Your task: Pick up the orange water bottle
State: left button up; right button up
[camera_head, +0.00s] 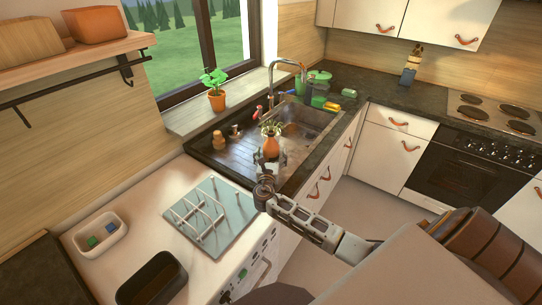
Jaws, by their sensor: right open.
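My left gripper is not in view.
A sink (306,117) with a tap (301,75) lies just beyond. Green containers (319,90) stand behind it. Small brown items (234,132) stand to the left. A rack (211,211), a white tray (101,241) and a dark bin (152,281) are on the near white surface.

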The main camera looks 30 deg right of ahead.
aim_at(271, 136)
jog(key=c, duration=1.3)
jog(key=shift+c, duration=0.2)
jog(key=shift+r, duration=0.1)
jog(key=shift+r, duration=4.95)
